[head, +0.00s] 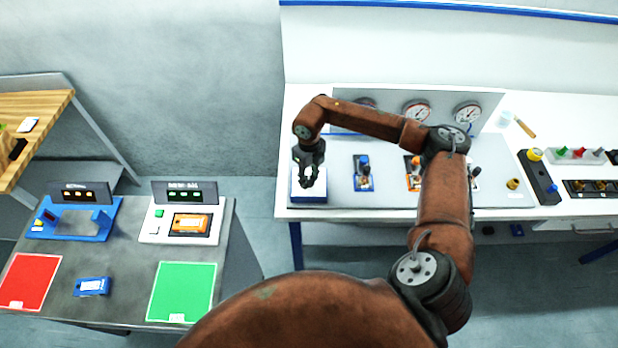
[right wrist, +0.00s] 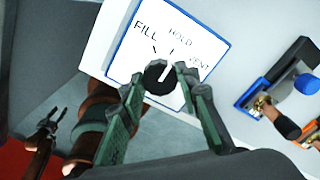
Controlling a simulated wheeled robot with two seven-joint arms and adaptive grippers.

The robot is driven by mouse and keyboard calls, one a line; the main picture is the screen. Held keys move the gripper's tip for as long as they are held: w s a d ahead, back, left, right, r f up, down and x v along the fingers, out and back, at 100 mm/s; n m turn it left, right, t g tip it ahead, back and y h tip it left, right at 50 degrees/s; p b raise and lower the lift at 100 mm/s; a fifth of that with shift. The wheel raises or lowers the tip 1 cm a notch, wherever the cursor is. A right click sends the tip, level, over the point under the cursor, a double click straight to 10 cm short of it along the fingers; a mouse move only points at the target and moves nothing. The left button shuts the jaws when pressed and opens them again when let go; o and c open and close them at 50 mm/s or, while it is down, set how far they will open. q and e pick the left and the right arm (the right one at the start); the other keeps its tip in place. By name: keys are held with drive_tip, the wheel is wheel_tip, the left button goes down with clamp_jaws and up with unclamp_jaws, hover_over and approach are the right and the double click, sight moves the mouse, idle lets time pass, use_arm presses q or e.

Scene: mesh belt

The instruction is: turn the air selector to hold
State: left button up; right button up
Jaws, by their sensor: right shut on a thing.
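The air selector is a white, blue-edged plate (head: 309,198) at the left end of the bench panel. In the right wrist view its face (right wrist: 196,38) reads FILL, HOLD and VENT, with a round black knob (right wrist: 158,77) below the words. A pale pointer line on the knob seems to slant up and right, toward the VENT side; its exact setting is hard to tell. My right gripper (head: 309,184) reaches down over the plate. Its green-grey fingers (right wrist: 160,80) are shut on the knob, one on each side. My left gripper (right wrist: 50,112) hangs open and empty, clear of the selector.
A blue valve (head: 363,173) and an orange valve (head: 412,173) stand to the right on the panel. Gauges (head: 416,112) sit behind. A grey table (head: 235,235) with red and green mats is at lower left. My right arm crosses above the panel.

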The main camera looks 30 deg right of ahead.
sight(309, 179)
drive_tip(key=shift+w+r, duration=0.1)
idle(0.4)
drive_tip(key=o, duration=1.1)
drive_tip(key=shift+o, duration=0.2)
wheel_tip(309, 179, up, 12)
